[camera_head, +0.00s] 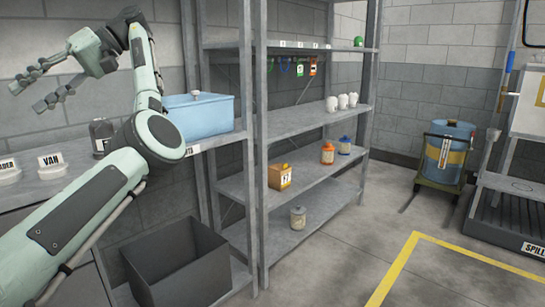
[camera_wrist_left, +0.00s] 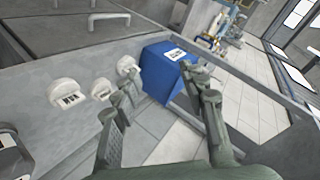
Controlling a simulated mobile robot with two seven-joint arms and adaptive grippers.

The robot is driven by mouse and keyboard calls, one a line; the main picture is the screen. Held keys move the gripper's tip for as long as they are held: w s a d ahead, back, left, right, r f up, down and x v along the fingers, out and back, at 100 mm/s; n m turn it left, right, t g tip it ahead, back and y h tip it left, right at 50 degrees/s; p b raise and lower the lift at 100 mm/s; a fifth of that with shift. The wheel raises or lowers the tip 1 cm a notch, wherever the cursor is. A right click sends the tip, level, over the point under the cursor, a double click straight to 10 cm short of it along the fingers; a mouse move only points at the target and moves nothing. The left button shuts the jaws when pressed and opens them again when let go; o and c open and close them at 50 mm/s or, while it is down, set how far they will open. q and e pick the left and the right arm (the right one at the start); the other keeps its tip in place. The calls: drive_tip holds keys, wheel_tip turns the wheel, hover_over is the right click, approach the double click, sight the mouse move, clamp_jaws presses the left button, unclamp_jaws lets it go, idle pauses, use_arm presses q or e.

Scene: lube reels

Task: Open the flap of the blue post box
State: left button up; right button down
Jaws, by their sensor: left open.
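A deep blue box with a white label (camera_wrist_left: 160,70) stands at the upper middle of the left wrist view, beyond a row of white labelled containers. I take it for the post box; the label is too small to read, and no flap can be made out. This box does not show in the head view. My left gripper (camera_head: 28,96) is open and empty, raised above the grey shelf at the left and pointing left. In the left wrist view its fingers (camera_wrist_left: 158,95) are spread with the blue box beyond them. My right gripper is not in view.
White containers, one marked VAR (camera_head: 55,168), and a dark jar (camera_head: 101,137) stand on the shelf below my left arm. A light blue box with a knob (camera_head: 205,118) stands farther right. A dark open bin (camera_head: 178,262) sits lower down.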

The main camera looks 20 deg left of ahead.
use_arm(q)
drive_tip(key=d+f+g+y, duration=0.7)
drive_tip(key=d+f+y, duration=0.4)
drive_tip(key=d+f, duration=0.4)
drive_tip(key=w+a+f+m+t+h, duration=0.1)
drive_tip(key=w+a+f+m+t, duration=0.4)
drive_tip(key=w+f+m+t, duration=0.35)
drive_tip(key=w+a+f+m+t+h, duration=0.1)
drive_tip(key=w+a+f+m+t, duration=0.4)
drive_tip(key=w+f+m+t, duration=0.35)
drive_tip(key=w+d+f+m+t+h, duration=0.2)
drive_tip(key=w+d+f+t+h, duration=0.8)
drive_tip(key=w+d, duration=0.45)
drive_tip(key=s+d+f+g+h, duration=0.2)
drive_tip(key=s+d+f, duration=0.2)
drive_tip(key=s+f, duration=0.6)
drive_tip(key=s+d+f+g+h, duration=0.15)
drive_tip(key=s+d+f, duration=0.25)
drive_tip(key=s+f, duration=0.6)
drive_tip(key=s+d+f+g, duration=0.2)
drive_tip(key=s+f, duration=0.4)
drive_tip(key=s, duration=0.6)
drive_tip(key=s+d+f+m+g, duration=0.1)
drive_tip(key=s+d+f, duration=0.4)
drive_tip(key=s, duration=0.7)
drive_tip(key=shift+s+f+g+h, duration=0.15)
drive_tip(key=shift+f+g+h, duration=0.2)
drive_tip(key=shift+f, duration=0.05)
